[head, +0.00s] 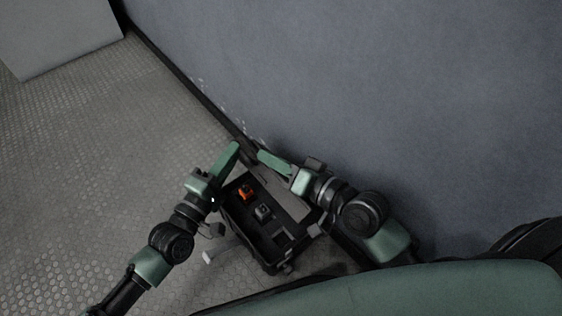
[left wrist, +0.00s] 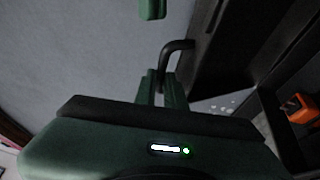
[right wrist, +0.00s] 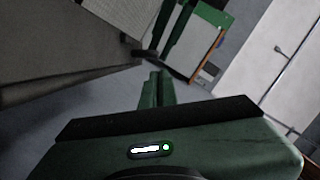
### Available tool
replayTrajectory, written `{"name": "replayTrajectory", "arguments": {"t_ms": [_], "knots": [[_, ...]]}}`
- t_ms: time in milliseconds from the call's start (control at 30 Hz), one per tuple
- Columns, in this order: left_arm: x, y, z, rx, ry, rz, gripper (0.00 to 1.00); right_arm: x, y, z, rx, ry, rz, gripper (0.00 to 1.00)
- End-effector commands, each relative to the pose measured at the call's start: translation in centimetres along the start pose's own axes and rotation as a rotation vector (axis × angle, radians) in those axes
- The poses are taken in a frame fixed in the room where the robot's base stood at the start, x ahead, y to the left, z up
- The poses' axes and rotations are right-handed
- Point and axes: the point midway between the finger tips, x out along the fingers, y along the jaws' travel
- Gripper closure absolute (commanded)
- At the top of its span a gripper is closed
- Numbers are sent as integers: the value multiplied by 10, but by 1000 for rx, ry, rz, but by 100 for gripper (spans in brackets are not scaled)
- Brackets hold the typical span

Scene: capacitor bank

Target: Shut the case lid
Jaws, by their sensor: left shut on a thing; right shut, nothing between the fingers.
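The black case (head: 265,266) sits open on the floor beside the wall. Its lid (head: 283,188) stands raised along the wall side, seen steeply from above; it also shows as a dark panel in the left wrist view (left wrist: 232,45). A bent black handle (left wrist: 177,46) sits beside the lid there. My left gripper (head: 236,146) is at the far end of the lid, shut on this handle; the exact contact is partly hidden. My right gripper (head: 262,154) is shut and empty, just right of the left one. My right arm covers part of the lid.
An orange item (head: 246,192) and a grey item (head: 263,212) lie in the case. The blue-grey wall (head: 370,90) rises close behind the lid. Textured floor (head: 80,170) is free at left. A pale panel (head: 60,35) stands at the far left.

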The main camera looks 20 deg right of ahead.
Motion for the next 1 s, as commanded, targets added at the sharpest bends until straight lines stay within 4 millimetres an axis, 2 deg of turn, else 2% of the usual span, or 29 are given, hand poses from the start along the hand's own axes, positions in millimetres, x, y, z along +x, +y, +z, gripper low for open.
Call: {"name": "replayTrajectory", "arguments": {"t_ms": [33,200,300,700,1000], "knots": [[-3,-13,3,-2,-6,-31,100,11,0,-1,1,4,-2,100],[-3,-13,3,-2,-6,-31,100,35,0,-1,-1,3,-1,100],[-3,-13,3,-3,-6,-31,100,43,1,0,-2,1,0,100],[-3,-13,3,-2,-6,-31,100,47,1,1,-2,0,0,100],[-3,-13,3,-2,-6,-29,100,50,-5,14,0,-5,0,100]]}}
